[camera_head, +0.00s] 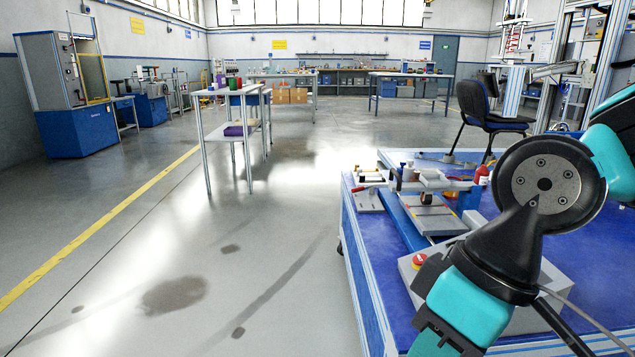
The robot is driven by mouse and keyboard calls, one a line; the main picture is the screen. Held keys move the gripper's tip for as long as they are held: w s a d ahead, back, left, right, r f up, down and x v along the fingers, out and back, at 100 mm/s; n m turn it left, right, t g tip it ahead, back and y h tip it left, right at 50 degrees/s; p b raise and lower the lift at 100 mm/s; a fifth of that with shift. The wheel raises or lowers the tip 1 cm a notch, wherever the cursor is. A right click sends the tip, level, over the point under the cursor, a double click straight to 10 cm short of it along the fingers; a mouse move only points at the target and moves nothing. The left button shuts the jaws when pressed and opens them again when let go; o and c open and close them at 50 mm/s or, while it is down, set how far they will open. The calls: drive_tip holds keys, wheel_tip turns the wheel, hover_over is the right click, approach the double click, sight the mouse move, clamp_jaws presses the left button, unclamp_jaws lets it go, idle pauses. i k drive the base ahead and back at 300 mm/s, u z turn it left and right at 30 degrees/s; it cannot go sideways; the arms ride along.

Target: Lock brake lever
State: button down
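I cannot pick out a brake lever for certain. My teal and black arm covers much of the bench's right side. My gripper's fingers do not show; the arm runs off the bottom and right of the picture.
A grey box with a red button (419,261) sits on the bench. A black chair (488,105) stands behind it. A white table (228,92) stands left of centre. The floor (240,255) left of the bench is clear.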

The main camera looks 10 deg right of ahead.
sight(362, 188)
drive_tip(key=u, duration=0.65)
drive_tip(key=i, duration=0.65)
drive_tip(key=u, duration=0.8)
drive_tip(key=i, duration=1.55)
drive_tip(key=z, duration=1.2)
drive_tip(key=i, duration=0.6)
drive_tip(key=z, duration=0.65)
